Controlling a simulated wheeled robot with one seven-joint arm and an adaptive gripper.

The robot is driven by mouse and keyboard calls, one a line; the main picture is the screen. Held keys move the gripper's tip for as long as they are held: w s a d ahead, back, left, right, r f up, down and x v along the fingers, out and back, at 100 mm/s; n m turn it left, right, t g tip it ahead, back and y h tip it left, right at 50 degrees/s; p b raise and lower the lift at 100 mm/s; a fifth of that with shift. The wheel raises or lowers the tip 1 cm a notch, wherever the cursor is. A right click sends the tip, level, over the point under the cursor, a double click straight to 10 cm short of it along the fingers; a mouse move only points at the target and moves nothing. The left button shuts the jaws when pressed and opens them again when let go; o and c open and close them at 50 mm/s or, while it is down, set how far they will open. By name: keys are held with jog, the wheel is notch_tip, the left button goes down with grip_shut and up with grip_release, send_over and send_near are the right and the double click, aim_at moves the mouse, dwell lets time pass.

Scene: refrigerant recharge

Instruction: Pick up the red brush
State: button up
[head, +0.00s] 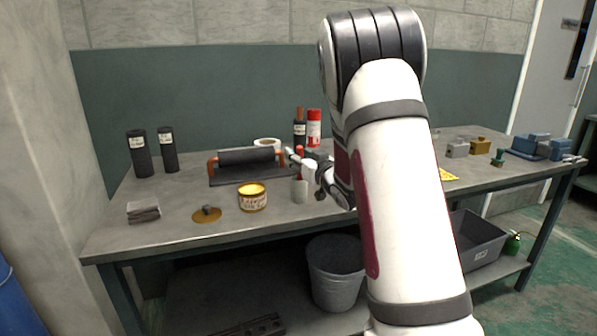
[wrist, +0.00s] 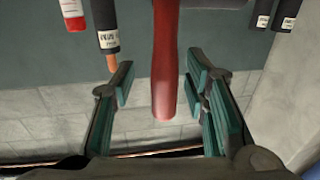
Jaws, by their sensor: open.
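The red brush's handle (wrist: 165,60) runs down from the top of the wrist view and ends between my two open fingers. In the head view, a small red tip of it (head: 299,149) shows above a light grey cup (head: 300,190) near the middle of the bench. My gripper (wrist: 162,88) is open around the handle, with a visible gap on each side. In the head view my gripper (head: 301,164) is level above the cup, pointing left. The brush's bristle end is hidden.
On the bench (head: 175,221) stand an open yellow tin (head: 252,199), its lid (head: 207,214), a roller tool (head: 247,160), dark cylinders (head: 139,153) and a red-and-white can (head: 314,128). A bucket (head: 335,270) is below. My arm hides part of the bench's right half.

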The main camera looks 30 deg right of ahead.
jog(key=shift+w, duration=0.35)
jog(key=shift+c, duration=0.5)
grip_shut()
